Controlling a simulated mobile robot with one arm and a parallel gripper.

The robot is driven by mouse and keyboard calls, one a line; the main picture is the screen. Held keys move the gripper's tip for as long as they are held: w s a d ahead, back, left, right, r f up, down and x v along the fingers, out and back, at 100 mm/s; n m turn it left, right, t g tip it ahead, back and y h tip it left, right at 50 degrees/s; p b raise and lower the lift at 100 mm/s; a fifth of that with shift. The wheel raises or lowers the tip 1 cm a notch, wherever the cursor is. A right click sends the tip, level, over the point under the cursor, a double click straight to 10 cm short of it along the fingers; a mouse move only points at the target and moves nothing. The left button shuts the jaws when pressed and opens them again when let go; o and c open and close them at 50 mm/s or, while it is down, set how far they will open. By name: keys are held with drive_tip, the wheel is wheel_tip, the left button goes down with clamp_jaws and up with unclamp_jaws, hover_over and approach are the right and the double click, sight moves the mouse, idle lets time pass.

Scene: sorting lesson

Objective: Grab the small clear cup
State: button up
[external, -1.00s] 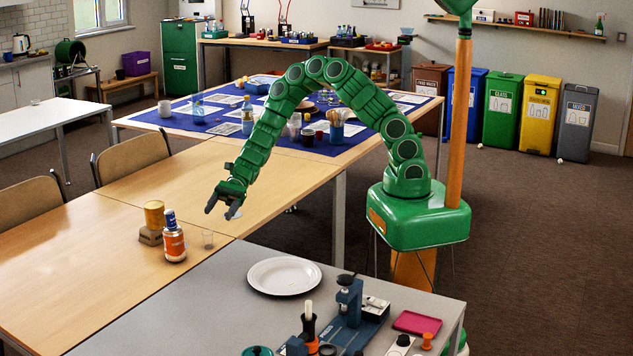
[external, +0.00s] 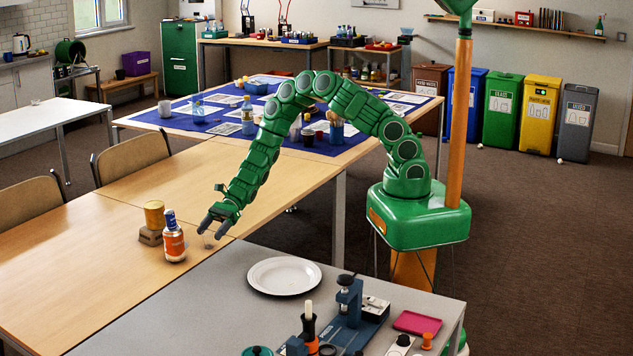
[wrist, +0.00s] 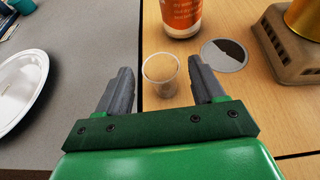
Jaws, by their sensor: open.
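The small clear cup (wrist: 161,76) stands upright on the wooden table. In the wrist view it shows between and just beyond the two grey fingers of my gripper (wrist: 163,88). The fingers are apart, with a gap on each side of the cup, and nothing is held. In the external view my gripper (external: 212,229) points down over the table just right of the orange and white bottle (external: 174,243). The cup is mostly hidden behind the fingers there.
The bottle and a brown block (external: 150,237) with a yellow can (external: 154,213) stand left of my gripper. A round grey disc (wrist: 224,55) lies near the cup. A white plate (external: 284,275) lies on the grey table.

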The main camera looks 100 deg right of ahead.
sight(205, 239)
drive_tip(key=x, duration=0.3)
drive_tip(key=shift+f, duration=0.35)
drive_tip(key=shift+w+a+f, duration=0.2)
drive_tip(key=shift+w+a, duration=0.15)
drive_tip(key=shift+w, duration=0.05)
drive_tip(key=c, duration=1)
